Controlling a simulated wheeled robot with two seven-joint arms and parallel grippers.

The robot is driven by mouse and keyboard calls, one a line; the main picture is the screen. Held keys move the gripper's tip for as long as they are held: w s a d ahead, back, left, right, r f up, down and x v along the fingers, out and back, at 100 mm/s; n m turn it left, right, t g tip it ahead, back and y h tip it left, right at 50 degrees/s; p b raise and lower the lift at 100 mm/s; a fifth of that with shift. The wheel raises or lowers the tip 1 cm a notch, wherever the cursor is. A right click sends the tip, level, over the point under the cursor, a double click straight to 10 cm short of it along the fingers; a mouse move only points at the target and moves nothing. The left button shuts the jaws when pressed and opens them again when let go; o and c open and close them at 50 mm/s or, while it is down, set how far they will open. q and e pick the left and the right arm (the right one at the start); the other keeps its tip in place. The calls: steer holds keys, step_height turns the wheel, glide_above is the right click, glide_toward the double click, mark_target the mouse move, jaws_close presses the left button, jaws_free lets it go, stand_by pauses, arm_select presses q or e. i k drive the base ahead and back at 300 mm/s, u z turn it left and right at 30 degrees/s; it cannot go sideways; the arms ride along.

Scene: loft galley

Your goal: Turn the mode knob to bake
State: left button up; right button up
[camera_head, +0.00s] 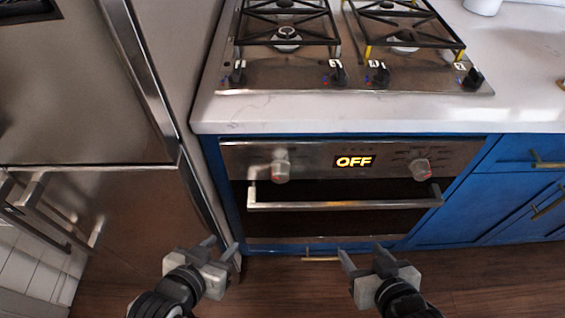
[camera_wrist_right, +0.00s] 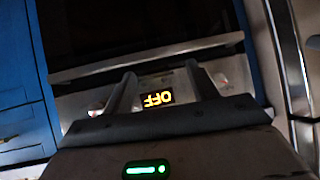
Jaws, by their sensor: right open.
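The oven's front panel has two silver knobs, a left knob (camera_head: 280,166) and a right knob (camera_head: 421,168), with a lit display (camera_head: 355,161) reading OFF between them. I cannot tell which is the mode knob; the markings are too small to read. My left gripper (camera_head: 221,245) is open and empty, low in front of the oven's left side. My right gripper (camera_head: 360,249) is open and empty, below and in front of the oven door. Neither touches a knob. The right wrist view shows the display (camera_wrist_right: 158,99) upside down, beyond the open fingers.
A horizontal oven door handle (camera_head: 345,205) sticks out below the knobs. A gas cooktop (camera_head: 300,75) with several black knobs is set in the white counter (camera_head: 300,113). A steel fridge (camera_head: 130,200) stands left, blue cabinets (camera_head: 500,205) right. Wooden floor lies below.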

mark_target(280, 168)
steer(key=z, duration=1.1)
steer(key=k, duration=0.95)
steer(key=u, duration=1.25)
steer(key=i, duration=0.5)
steer(key=z, duration=0.05)
